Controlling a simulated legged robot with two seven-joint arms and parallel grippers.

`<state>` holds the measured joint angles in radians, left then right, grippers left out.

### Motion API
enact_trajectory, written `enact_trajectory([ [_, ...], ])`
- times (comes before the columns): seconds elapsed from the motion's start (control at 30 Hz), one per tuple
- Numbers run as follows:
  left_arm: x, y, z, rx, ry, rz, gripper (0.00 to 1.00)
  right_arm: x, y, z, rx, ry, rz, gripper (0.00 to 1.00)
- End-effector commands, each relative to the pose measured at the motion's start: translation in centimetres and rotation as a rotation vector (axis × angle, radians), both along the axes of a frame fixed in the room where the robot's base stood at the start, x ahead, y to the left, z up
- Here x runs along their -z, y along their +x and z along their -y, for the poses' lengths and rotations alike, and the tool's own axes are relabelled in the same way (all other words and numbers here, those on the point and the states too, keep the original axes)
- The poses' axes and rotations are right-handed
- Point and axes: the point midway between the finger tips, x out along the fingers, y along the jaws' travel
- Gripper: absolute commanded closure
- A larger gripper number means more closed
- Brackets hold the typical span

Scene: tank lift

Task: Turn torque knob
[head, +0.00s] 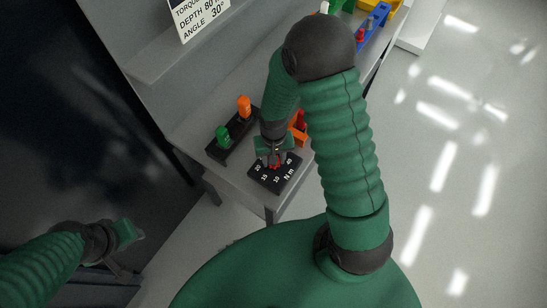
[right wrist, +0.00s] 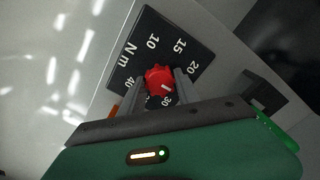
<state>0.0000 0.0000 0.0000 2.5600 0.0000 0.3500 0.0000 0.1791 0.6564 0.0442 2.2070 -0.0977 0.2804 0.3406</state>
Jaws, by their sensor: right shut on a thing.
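The red torque knob (right wrist: 159,81) sits in the middle of a black dial plate (right wrist: 177,27) marked N m, with numbers including 10, 15, 20, 30 and 40. My right gripper (right wrist: 160,90) is shut on the knob, one finger on each side. A white mark on the knob's face points toward the lower right in the right wrist view. In the head view my right gripper (head: 272,158) is over the dial plate (head: 284,181), and little of the knob shows. My left gripper (head: 130,250) hangs empty at the lower left, its fingers apart.
A black holder (head: 218,153) with green (head: 222,135) and orange (head: 244,107) pieces stands left of the dial on the grey bench (head: 195,127). An orange item (head: 298,134) is close to my right gripper. A sign (head: 200,17) reads torque, depth 80, angle 30°.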

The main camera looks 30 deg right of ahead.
Motion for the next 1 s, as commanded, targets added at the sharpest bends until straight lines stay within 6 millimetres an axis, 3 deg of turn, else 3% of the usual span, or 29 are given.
enact_trajectory([
  [0.17, 0.0, 0.0, 0.0, 0.000, 0.000, 0.000, 0.64, -0.1, 0.3, 0.1, 0.001, -0.001, 0.007, 1.00],
  [0.2, 0.0, 0.0, 0.0, 0.000, 0.000, 0.000, 0.64, -0.1, 0.3, 0.1, 0.001, -0.001, 0.007, 0.57],
  [0.33, 0.0, 0.0, 0.0, 0.000, 0.000, 0.000, 0.64, -0.1, 0.2, 0.0, 0.002, -0.001, 0.005, 0.41],
  [0.73, 0.0, 0.0, 0.0, 0.000, 0.000, 0.000, 0.64, -0.9, 0.1, 0.0, 0.002, -0.001, 0.004, 0.40],
  [0.87, 0.0, 0.0, 0.0, 0.000, 0.000, 0.000, 0.64, -3.6, 0.2, 0.0, 0.003, -0.001, 0.008, 0.40],
  [1.0, 0.0, 0.0, 0.0, 0.000, 0.000, 0.000, 0.64, -7.8, 0.3, 0.1, 0.002, -0.002, 0.010, 0.40],
])
